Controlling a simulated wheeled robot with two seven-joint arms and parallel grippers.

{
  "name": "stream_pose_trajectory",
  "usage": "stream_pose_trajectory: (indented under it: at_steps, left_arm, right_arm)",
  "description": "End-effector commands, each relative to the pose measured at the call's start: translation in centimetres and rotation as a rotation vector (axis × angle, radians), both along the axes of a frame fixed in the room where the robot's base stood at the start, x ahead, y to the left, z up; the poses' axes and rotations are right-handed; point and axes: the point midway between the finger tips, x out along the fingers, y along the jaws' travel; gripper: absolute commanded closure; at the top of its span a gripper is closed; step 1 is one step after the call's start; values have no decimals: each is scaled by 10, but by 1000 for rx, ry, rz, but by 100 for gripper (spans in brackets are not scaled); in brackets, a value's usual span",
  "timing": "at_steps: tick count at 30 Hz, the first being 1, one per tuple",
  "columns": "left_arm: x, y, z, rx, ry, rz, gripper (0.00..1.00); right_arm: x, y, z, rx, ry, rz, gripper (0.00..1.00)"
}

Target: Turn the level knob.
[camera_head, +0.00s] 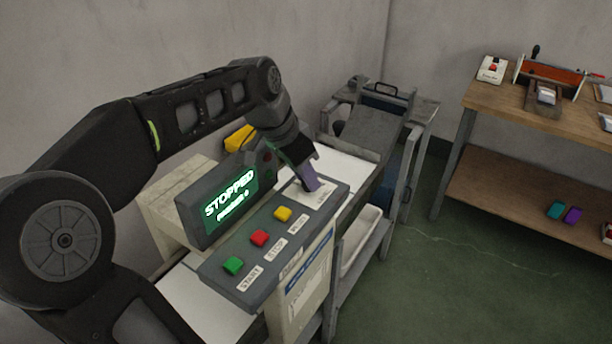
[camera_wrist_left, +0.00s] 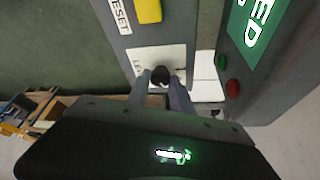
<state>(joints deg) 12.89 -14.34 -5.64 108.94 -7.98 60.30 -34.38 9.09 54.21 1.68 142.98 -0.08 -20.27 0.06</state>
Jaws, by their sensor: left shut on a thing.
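The level knob (camera_wrist_left: 160,74) is a small black round knob on a white label plate, seen in the left wrist view. My left gripper (camera_wrist_left: 160,88) has its two fingers on either side of the knob and is shut on it. In the head view my left gripper (camera_head: 311,184) reaches down onto the white plate at the far end of the grey control panel (camera_head: 240,290). There its purple-grey finger hides the knob. The knob's exact setting cannot be read. My right gripper is not in view.
The panel has a green START button (camera_head: 234,265), a red STOP button (camera_head: 259,238) and a yellow RESET button (camera_head: 283,213). A display (camera_head: 231,196) behind them reads STOPPED. A wooden workbench (camera_head: 480,100) stands at the right, beyond open green floor.

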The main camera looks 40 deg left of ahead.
Motion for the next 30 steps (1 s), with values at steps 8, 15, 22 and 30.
stream_pose_trajectory:
  at_steps: [8, 15, 22, 30]
  left_arm:
    - [1, 2, 0, 1, -3, -177, 100]
    - [1, 2, 1, 2, -3, -242, 100]
    - [1, 3, 1, 3, -2, -252, 100]
    - [1, 2, 1, 3, -2, -251, 67]
  right_arm:
    - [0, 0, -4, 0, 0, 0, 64]
    - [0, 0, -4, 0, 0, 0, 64]
    - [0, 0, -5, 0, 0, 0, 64]
    - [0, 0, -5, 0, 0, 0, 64]
